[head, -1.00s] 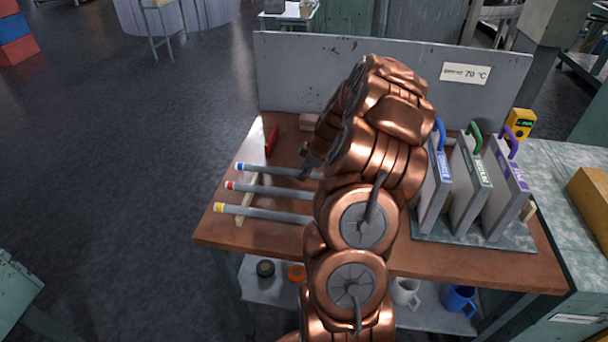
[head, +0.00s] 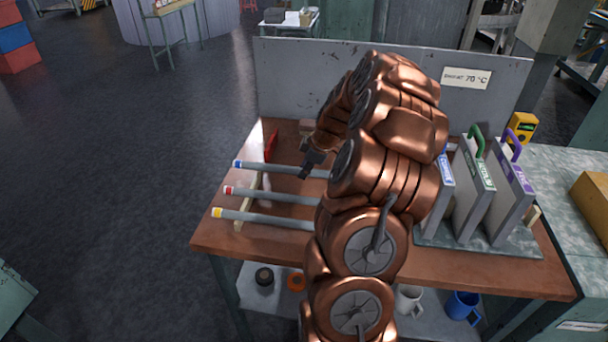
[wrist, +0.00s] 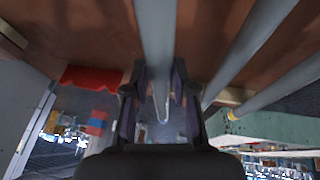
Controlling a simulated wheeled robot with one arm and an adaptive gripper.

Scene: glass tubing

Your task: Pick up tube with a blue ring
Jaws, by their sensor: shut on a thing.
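The tube with a blue ring (head: 272,170) is a grey tube, its blue-ringed end pointing left. My gripper (head: 307,170) is shut on this tube along its length. In the head view it looks raised a little above the other tubes, and my arm hides its right part. In the wrist view the tube (wrist: 157,35) runs between the two fingers of my gripper (wrist: 160,97). A tube with a red ring (head: 270,195) and a tube with a yellow ring (head: 265,218) lie nearer the front, on a pale wooden support (head: 245,205).
A red object (head: 271,147) stands behind the tubes on the brown table (head: 470,268). A grey panel (head: 300,75) closes the table's back. At right stand several upright plates with coloured handles (head: 507,205). Left of the table is open floor.

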